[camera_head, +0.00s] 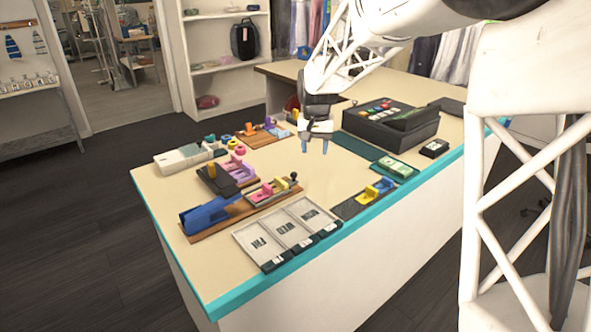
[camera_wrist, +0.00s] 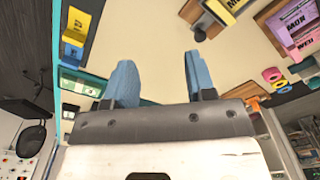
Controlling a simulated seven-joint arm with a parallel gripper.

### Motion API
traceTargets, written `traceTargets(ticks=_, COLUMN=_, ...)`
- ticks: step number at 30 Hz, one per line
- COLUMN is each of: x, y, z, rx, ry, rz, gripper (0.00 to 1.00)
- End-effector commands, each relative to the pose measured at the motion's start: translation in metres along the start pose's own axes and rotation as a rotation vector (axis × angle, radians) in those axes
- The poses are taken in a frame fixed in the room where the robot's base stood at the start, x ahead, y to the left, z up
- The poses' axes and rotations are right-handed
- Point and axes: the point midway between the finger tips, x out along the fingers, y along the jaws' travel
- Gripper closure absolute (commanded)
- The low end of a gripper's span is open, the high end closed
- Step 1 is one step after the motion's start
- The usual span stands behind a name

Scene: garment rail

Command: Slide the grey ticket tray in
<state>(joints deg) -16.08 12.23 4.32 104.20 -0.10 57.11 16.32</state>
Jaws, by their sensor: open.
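A light grey, shallow three-part tray (camera_head: 286,236) lies flat near the counter's front edge. Its sections carry day words such as FRI and WED, with black tabs along the front. It looks like the ticket tray; I do not make it out in the wrist view. My gripper (camera_head: 315,147) hangs above the middle of the counter, behind and above the tray, well apart from it. Its two blue fingers point down, open and empty. They also show in the wrist view (camera_wrist: 160,82), spread with bare counter between them.
A wooden board (camera_head: 215,226) with a blue holder (camera_head: 207,213) lies left of the tray. A dark strip with yellow and blue blocks (camera_head: 376,189) lies right. A black register (camera_head: 391,123) stands behind. Pink and purple blocks (camera_wrist: 297,25) show at right. Counter (camera_head: 270,170) is bare mid-way.

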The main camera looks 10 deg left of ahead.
Motion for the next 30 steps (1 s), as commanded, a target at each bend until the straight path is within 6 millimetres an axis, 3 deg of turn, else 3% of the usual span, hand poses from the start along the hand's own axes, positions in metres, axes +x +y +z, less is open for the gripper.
traceTargets(ticks=6, x=0.032, y=-0.037, z=-0.037, rx=-0.004, ry=-0.021, rz=0.005, gripper=0.5)
traceTargets(ticks=12, x=0.053, y=-0.06, z=-0.058, rx=-0.005, ry=-0.032, rz=0.008, gripper=0.5)
traceTargets(ticks=30, x=0.061, y=-0.069, z=-0.065, rx=-0.004, ry=-0.036, rz=0.009, gripper=0.5)
